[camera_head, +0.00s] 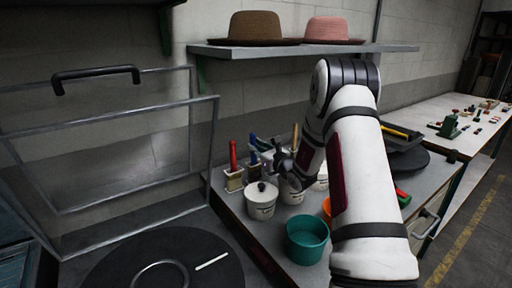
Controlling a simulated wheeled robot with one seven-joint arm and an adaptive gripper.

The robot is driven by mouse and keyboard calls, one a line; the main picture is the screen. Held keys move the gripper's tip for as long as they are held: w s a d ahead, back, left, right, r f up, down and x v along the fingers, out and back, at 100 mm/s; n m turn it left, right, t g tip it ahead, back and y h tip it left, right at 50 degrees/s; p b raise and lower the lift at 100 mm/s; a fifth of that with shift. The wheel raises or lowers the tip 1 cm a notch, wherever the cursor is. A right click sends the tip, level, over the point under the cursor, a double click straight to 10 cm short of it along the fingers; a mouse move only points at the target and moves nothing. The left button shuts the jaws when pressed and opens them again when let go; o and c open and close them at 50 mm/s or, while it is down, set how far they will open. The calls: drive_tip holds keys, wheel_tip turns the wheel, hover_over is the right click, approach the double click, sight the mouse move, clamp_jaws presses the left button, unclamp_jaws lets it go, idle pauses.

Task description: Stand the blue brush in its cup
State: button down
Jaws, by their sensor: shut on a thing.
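The blue brush (259,143) shows as a slanted blue handle at the back of the bench. My gripper (276,160) is just right of it, above the cups, and is shut on what looks like this brush. My own fingers and arm hide much of it, and its lower end is hard to make out. A small pale square cup (234,180) stands at the left with a red-handled brush (233,156) upright in it. A second small cup (252,172) is partly visible beside it, under the blue handle. I cannot tell whether the blue brush is inside it.
A white lidded pot (262,200) stands in front of the cups, with another white pot (291,190) right of it. A teal bucket (307,240) is nearer the front. A glass-framed press (110,140) is at left. A shelf with hats (257,25) hangs above.

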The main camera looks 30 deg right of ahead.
idle(0.4)
drive_tip(key=c, duration=1.4)
unclamp_jaws()
drive_tip(key=s, duration=1.2)
drive_tip(key=shift+d, duration=0.2)
